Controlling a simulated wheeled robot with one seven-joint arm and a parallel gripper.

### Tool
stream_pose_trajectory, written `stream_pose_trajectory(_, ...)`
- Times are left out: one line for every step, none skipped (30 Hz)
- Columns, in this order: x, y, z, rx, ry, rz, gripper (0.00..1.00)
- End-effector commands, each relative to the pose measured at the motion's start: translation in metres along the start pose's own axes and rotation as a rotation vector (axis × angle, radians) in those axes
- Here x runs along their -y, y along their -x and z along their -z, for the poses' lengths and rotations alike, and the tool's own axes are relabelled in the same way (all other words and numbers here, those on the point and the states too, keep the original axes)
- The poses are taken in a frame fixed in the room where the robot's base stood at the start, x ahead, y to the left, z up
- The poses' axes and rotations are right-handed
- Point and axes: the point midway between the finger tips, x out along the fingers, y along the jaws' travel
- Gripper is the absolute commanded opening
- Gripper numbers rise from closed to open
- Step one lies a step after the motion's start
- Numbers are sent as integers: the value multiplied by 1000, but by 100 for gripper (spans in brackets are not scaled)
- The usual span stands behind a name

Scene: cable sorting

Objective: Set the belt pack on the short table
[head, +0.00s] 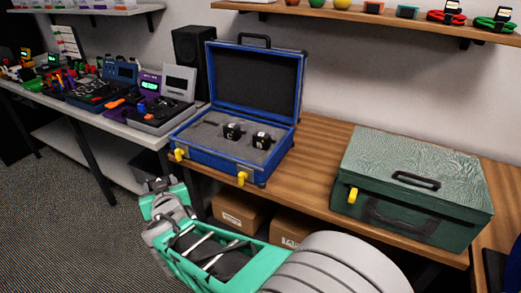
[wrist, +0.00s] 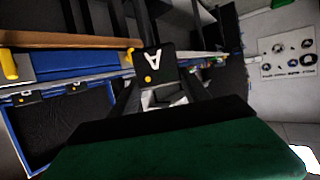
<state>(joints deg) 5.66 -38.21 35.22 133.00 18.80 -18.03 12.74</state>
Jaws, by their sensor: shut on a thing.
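A black belt pack (wrist: 154,62) with a white letter A and a yellow dot is between the fingers of my gripper (wrist: 155,90) in the wrist view. In the head view my gripper (head: 159,186) is low, in front of the gap between the two tables, left of the blue case; the held pack is hard to make out there. Two more black packs (head: 232,131) (head: 261,140) sit in the grey foam of the open blue case (head: 208,158). The case stands on the wooden table (head: 315,170). A grey-topped table (head: 130,120) stands at the left.
A closed green case (head: 415,180) takes up the right of the wooden table, with bare wood between the cases. Cardboard boxes (head: 238,210) lie below. Several devices and cables crowd the grey table. A black speaker (head: 190,60) stands behind. Carpet (head: 50,215) is clear at left.

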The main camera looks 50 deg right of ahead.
Motion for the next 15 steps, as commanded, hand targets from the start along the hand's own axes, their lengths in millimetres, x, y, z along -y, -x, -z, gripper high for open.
stream_pose_trajectory(-29,-1,3,-2,-30,-83,7)
stream_pose_trajectory(-48,0,5,-2,-51,-141,7)
stream_pose_trajectory(-75,4,9,-3,-81,-220,7)
stream_pose_trajectory(-94,7,11,-2,-103,-281,7)
stream_pose_trajectory(-114,12,13,-2,-126,-343,7)
stream_pose_trajectory(-140,21,16,-2,-157,-427,7)
stream_pose_trajectory(-158,28,18,-2,-181,-487,7)
stream_pose_trajectory(-175,36,20,-2,-202,-547,7)
stream_pose_trajectory(-196,47,22,-2,-229,-621,7)
stream_pose_trajectory(-209,56,23,-2,-249,-673,7)
stream_pose_trajectory(-221,64,24,-2,-267,-719,7)
stream_pose_trajectory(-235,74,24,0,-286,-775,7)
stream_pose_trajectory(-243,81,25,-1,-298,-811,7)
stream_pose_trajectory(-250,88,26,-1,-310,-841,7)
stream_pose_trajectory(-257,95,26,-1,-322,-875,7)
